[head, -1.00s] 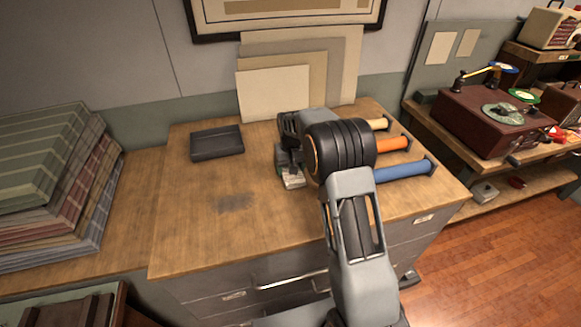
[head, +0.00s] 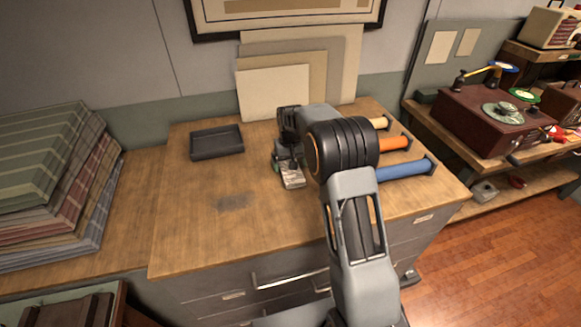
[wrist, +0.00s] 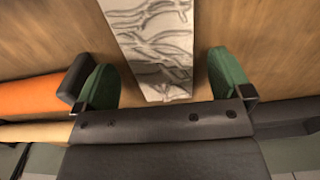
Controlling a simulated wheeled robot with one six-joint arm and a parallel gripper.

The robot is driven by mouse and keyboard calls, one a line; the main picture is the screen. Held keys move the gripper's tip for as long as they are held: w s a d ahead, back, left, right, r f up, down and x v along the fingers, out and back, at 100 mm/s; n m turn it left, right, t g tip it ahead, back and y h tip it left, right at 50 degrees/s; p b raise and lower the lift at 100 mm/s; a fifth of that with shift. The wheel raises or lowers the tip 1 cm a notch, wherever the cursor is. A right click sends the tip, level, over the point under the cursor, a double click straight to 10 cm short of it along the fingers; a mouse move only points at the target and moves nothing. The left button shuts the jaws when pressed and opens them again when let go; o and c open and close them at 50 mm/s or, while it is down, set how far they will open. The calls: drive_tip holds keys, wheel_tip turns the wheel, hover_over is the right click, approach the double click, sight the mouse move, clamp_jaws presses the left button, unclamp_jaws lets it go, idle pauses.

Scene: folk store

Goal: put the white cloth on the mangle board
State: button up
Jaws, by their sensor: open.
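A pale whitish strip with grey wavy creases or relief (wrist: 155,45) lies on the wooden top, between the fingers in the wrist view. It fits the white cloth, but I cannot tell its material for sure. In the head view only its small pale end (head: 293,180) shows beside my gripper. My gripper (wrist: 165,78) is open, with one green-padded finger on each side of the strip and gaps between. In the head view my gripper (head: 286,163) is partly hidden by my own arm. I cannot make out a mangle board for certain.
A dark shallow tray (head: 217,155) stands left of my gripper on the wooden cabinet top (head: 190,230). Yellow, orange (head: 395,143) and blue rolls (head: 403,171) lie to the right. Pale panels (head: 272,92) lean at the back. The front left of the top is clear.

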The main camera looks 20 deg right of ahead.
drive_tip(key=s+r+t, duration=0.1)
drive_tip(key=s+r, duration=0.2)
drive_tip(key=r, duration=0.4)
drive_tip(key=s+r, duration=0.4)
drive_tip(key=r, duration=0.4)
drive_tip(key=s+a+t, duration=0.1)
drive_tip(key=s+t, duration=0.1)
drive_tip(key=s, duration=1.2)
drive_tip(key=shift+o, duration=0.3)
drive_tip(key=s+f+t, duration=0.1)
drive_tip(key=s+f, duration=0.1)
drive_tip(key=s, duration=0.4)
drive_tip(key=shift+s+a+f, duration=0.15)
drive_tip(key=shift+s+f, duration=0.25)
drive_tip(key=w+d+f+g+p, duration=0.1)
drive_tip(key=w+g+p, duration=0.25)
drive_tip(key=w, duration=2.55)
drive_tip(key=shift+g, duration=0.25)
drive_tip(key=f, duration=0.6)
drive_tip(key=shift+s+d+f, duration=0.2)
drive_tip(key=shift+s+f, duration=0.1)
drive_tip(key=shift+s, duration=0.1)
drive_tip(key=shift+f+p, duration=1.2)
drive_tip(key=shift+f, duration=2.1)
